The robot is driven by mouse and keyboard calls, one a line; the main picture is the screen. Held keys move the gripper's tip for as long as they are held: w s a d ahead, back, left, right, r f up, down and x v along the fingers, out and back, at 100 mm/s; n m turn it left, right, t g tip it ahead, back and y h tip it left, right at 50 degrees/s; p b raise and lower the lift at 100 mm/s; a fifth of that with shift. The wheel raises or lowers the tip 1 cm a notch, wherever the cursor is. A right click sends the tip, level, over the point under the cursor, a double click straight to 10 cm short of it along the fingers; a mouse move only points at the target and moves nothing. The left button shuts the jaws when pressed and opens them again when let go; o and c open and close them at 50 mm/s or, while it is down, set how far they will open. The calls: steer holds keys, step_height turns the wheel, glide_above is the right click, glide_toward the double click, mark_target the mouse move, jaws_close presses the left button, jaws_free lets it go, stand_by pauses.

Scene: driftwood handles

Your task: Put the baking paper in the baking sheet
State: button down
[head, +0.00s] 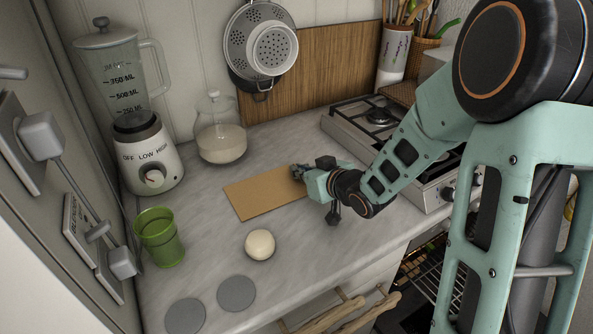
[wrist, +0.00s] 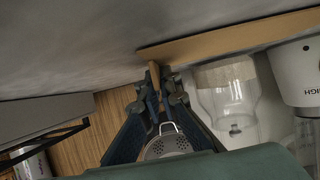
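The baking paper (head: 255,194) appears as a flat tan rectangle on the grey counter, in the middle of the head view. My gripper (head: 300,173) is at its right end, low over the counter. In the wrist view the tan sheet (wrist: 225,37) runs across the upper right, and a narrow tan strip stands between my two fingertips (wrist: 160,88). The fingers look closed on this strip, which seems to be part of the paper. I cannot make out a baking sheet for certain; wire racks (head: 430,272) show in the oven below the hob, partly hidden by my arm.
A cream ball (head: 260,245), a green glass (head: 159,237) and two grey discs (head: 236,293) are on the near counter. A blender (head: 145,150) and glass jar (head: 219,130) stand behind. The gas hob (head: 365,125) is right. Wooden handles (head: 335,315) project at the counter front.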

steer(key=shift+f, duration=0.2)
steer(key=c, duration=2.2)
jaws_free()
steer(key=shift+r, duration=0.1)
steer(key=shift+o, duration=0.2)
